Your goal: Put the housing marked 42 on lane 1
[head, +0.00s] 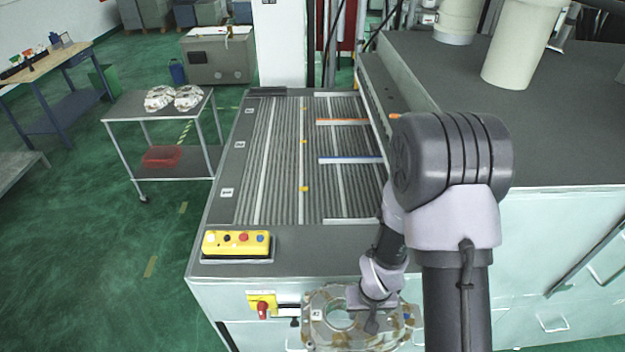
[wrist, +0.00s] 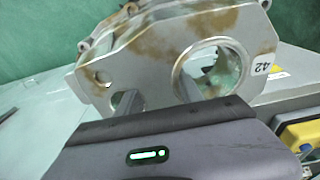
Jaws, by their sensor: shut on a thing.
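The housing marked 42 (head: 337,336) is a silvery casting with brown stains, a large round bore and a white label. In the wrist view the housing (wrist: 150,62) fills the middle, with the 42 readable at its right edge. My gripper (wrist: 158,93) is shut on it, one finger at the smaller opening and one at the large bore. In the head view my gripper (head: 366,308) holds it in front of the roller table (head: 285,262), below its top. Three small plates (head: 227,193) mark the lanes at the table's left edge; their numbers are too small to read surely.
An orange bar (head: 342,121) and a blue bar (head: 350,160) cross the rollers, which are clear of castings. A yellow button box (head: 236,242) sits on the near left corner. Two more castings (head: 188,97) lie on a trolley (head: 120,110) at left. A machine (head: 560,120) stands right.

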